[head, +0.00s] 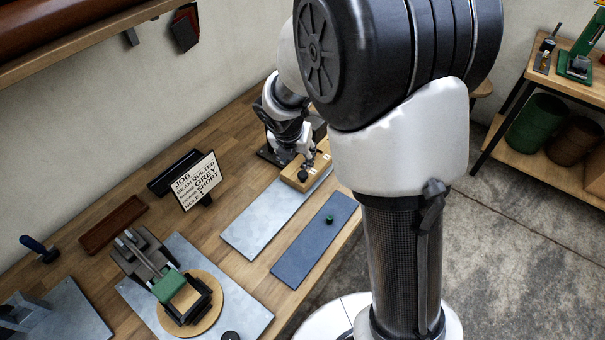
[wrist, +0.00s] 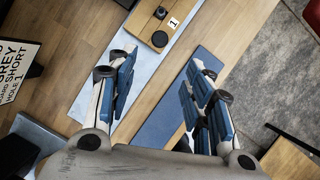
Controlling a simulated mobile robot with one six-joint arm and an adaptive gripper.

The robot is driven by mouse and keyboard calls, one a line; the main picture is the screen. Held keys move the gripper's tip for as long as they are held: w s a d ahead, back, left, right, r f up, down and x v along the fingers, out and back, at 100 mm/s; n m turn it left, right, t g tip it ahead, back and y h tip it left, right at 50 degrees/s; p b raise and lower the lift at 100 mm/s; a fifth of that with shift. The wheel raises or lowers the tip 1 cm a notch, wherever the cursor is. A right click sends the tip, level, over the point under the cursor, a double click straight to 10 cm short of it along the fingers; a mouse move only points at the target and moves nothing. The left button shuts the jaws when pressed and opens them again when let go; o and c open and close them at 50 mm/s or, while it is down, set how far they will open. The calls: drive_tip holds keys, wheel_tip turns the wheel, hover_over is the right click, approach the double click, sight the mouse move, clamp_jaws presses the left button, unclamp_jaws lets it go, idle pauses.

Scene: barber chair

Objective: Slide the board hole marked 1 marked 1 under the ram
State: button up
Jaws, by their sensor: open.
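The board is a pale wooden block (head: 309,170) at the far end of a grey metal plate. In the wrist view the board (wrist: 147,22) carries a white tag marked 1 (wrist: 172,22). In the head view my arm hides much of the area behind the board. I cannot tell for certain which part is the ram.
A grey plate (head: 262,220) and a blue mat (head: 312,247) with a small green knob (head: 329,219) lie side by side. A job sign (head: 196,181) reading hole 1 stands left. A green-padded fixture (head: 168,285) sits over a round wooden disc. Bare tabletop separates plate and mat.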

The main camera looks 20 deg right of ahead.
sight(303, 174)
drive_tip(key=b+x, duration=0.6)
drive_tip(key=x, duration=0.9)
drive_tip(key=shift+w+f, duration=0.1)
drive_tip(key=shift+f, duration=0.2)
clamp_jaws()
